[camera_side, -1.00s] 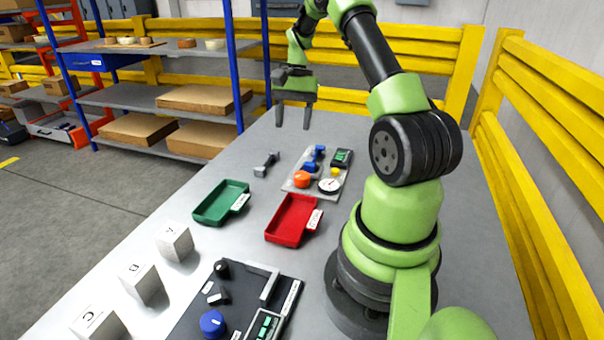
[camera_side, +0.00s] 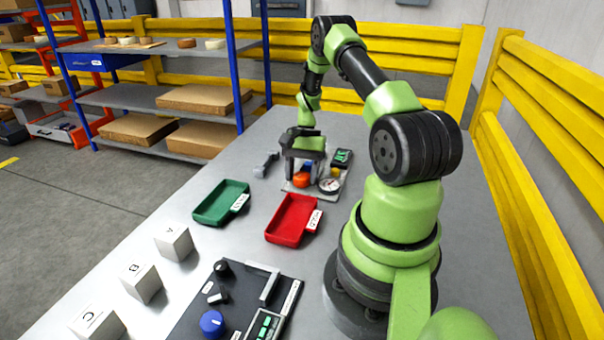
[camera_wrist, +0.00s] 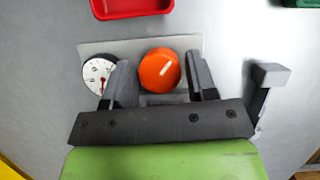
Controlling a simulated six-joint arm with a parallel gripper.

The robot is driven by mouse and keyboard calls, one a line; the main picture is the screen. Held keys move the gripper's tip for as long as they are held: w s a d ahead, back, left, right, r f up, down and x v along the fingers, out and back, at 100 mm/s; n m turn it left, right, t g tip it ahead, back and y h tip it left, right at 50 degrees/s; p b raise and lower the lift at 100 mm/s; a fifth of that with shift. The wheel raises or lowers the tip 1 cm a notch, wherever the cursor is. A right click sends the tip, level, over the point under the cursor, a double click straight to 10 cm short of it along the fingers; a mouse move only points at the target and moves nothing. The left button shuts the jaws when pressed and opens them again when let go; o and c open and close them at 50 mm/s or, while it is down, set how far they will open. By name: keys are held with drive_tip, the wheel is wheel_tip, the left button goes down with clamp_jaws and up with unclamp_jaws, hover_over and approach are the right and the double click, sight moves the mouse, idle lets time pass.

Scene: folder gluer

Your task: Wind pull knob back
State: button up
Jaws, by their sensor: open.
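The orange knob also shows in the wrist view (camera_wrist: 160,69). I cannot tell from any label whether it is the pull knob. My gripper (camera_side: 303,172) points down over the plate, and in the wrist view its open fingers (camera_wrist: 160,64) lie on either side of the orange knob. I see no contact, and the fingertip height is unclear. The gripper hides most of the blue part behind the knob.
A white dial gauge (camera_wrist: 98,74) is close to the left finger. Red (camera_side: 292,222) and green (camera_side: 219,205) trays, lettered blocks (camera_side: 174,243) and a dark control panel (camera_side: 235,297) with a blue knob are nearer the camera.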

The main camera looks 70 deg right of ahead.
drive_tip(key=shift+c, duration=0.2)
drive_tip(key=c, duration=0.6)
drive_tip(key=shift+n, duration=0.3)
drive_tip(key=shift+w+n+g+h, duration=0.15)
drive_tip(key=shift+n+g, duration=0.4)
drive_tip(key=shift+n, duration=0.8)
drive_tip(key=shift+s+n+g+h, duration=0.15)
drive_tip(key=shift+n+g, duration=0.4)
drive_tip(key=shift+n, duration=0.8)
drive_tip(key=shift+w, duration=0.1)
drive_tip(key=o, duration=0.6)
drive_tip(key=shift+o, duration=0.2)
